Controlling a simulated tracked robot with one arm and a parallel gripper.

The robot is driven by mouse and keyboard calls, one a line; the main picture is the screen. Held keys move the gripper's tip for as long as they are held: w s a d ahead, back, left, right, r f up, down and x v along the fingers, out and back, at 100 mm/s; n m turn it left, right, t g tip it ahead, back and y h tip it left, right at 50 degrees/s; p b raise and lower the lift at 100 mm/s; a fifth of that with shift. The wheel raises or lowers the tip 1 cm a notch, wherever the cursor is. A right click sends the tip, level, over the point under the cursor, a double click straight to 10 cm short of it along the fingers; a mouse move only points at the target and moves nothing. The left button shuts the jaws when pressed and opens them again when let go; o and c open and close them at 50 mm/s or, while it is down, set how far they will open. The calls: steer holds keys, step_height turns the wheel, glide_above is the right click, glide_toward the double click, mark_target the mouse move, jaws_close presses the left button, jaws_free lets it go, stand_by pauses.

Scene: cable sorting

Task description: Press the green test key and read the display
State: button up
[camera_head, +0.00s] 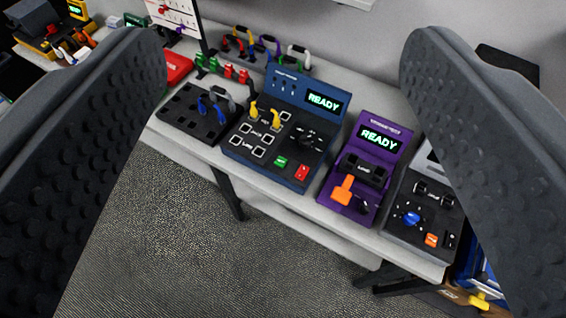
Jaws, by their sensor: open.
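A blue test box (285,175) stands on the bench near the middle of the head camera view. Its green key (280,161) sits on the lower part of its dark panel, left of a red key (302,172). The display (323,101) on its raised back reads READY in light green letters. Yellow plugs (275,117) stand on its panel. My gripper (285,75) is open, its two dark studded fingers wide apart at the picture's left and right sides. Nothing is between them up close, and the boxes lie well beyond them.
A purple box (372,182) with its own READY display and an orange lever stands to the right. A dark box (411,236) with a blue knob is partly hidden by my right finger. A black tray (183,116) holding cables is left. Grey floor lies in front.

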stand_by(0.3)
jaws_close()
steer(key=shift+a, duration=0.1)
stand_by(1.5)
